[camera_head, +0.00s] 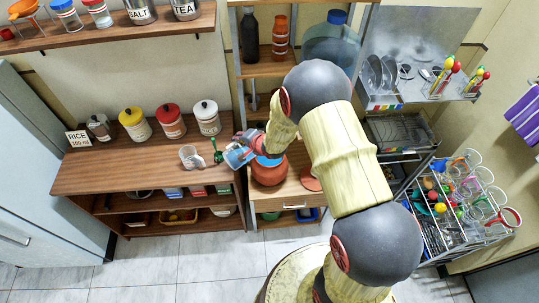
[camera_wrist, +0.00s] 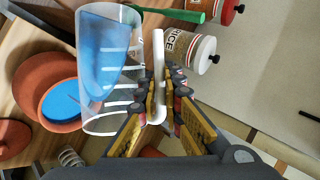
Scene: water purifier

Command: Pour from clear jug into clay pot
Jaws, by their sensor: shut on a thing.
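My gripper (camera_wrist: 158,88) is shut on the white handle of the clear jug (camera_wrist: 110,62). The jug is tilted and holds blue water; it also shows in the head view (camera_head: 238,156). The clay pot (camera_head: 268,174) stands on the wooden counter, with the jug above its left side. The wrist view shows the clay pot (camera_wrist: 42,84) with its mouth open and blue inside. I cannot make out a stream between jug and pot. A flat clay lid (camera_head: 311,178) lies on the counter to the right of the pot, partly behind my arm.
A clear cup (camera_head: 191,157) and a green utensil (camera_head: 217,152) stand left of the jug. Several lidded jars (camera_head: 171,121) line the back of the counter. A large blue bottle (camera_head: 331,40) is on the shelf behind. A dish rack (camera_head: 450,205) stands at right.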

